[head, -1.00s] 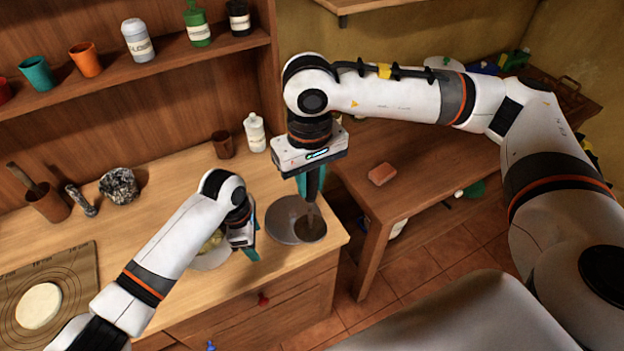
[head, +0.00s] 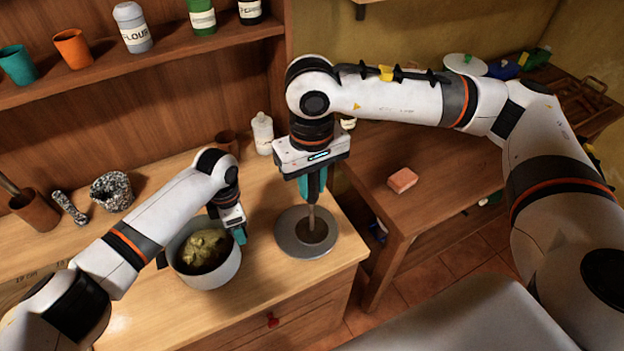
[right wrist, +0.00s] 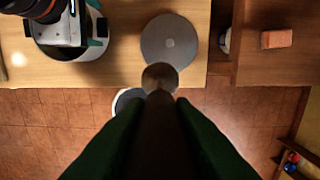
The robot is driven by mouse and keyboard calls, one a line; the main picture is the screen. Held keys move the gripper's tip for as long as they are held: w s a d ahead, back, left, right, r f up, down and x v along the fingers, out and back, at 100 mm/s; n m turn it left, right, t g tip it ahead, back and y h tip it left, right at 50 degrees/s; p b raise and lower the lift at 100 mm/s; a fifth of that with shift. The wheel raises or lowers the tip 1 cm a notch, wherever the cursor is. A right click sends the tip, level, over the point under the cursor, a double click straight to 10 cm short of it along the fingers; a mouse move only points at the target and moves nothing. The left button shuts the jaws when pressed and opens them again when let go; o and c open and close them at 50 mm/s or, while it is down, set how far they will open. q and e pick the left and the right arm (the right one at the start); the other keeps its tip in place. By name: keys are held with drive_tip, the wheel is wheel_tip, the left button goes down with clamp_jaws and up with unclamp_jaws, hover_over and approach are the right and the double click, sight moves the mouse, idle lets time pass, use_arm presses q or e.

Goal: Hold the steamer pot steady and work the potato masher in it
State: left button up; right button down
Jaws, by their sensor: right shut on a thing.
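The steamer pot (head: 208,268) is a pale grey pot on the counter, with a lumpy yellowish mass (head: 203,250) and darker contents inside. My left gripper (head: 238,232) has its teal fingers at the pot's right rim; whether they are closed on it is hard to see. My right gripper (head: 313,190) points down and is shut on the potato masher (head: 312,229), whose thin shaft and round brownish head hang over a grey disc to the right of the pot. In the right wrist view the masher head (right wrist: 160,77) is near the grey disc, apart from the pot (right wrist: 84,50).
The grey disc (head: 286,240) lies near the counter's right end. A white bottle (head: 262,133) and brown cup (head: 226,143) stand behind. A speckled bowl (head: 112,191) and mortar (head: 36,210) are at left. A lower table with a pinkish block (head: 402,180) stands to the right.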

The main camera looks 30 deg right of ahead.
sight(312, 202)
use_arm(q)
wheel_tip(312, 202, down, 5)
drive_tip(key=b, duration=0.4)
drive_tip(key=shift+s+r, duration=0.1)
drive_tip(key=shift+r, duration=0.1)
use_arm(e)
wheel_tip(312, 202, down, 5)
drive_tip(key=shift+s+f, duration=0.15)
use_arm(q)
drive_tip(key=shift+f+b, duration=0.6)
drive_tip(key=shift+b, duration=0.2)
use_arm(e)
drive_tip(key=shift+f, duration=0.65)
use_arm(q)
drive_tip(key=shift+r, duration=0.1)
drive_tip(key=shift+c, duration=0.2)
clamp_jaws()
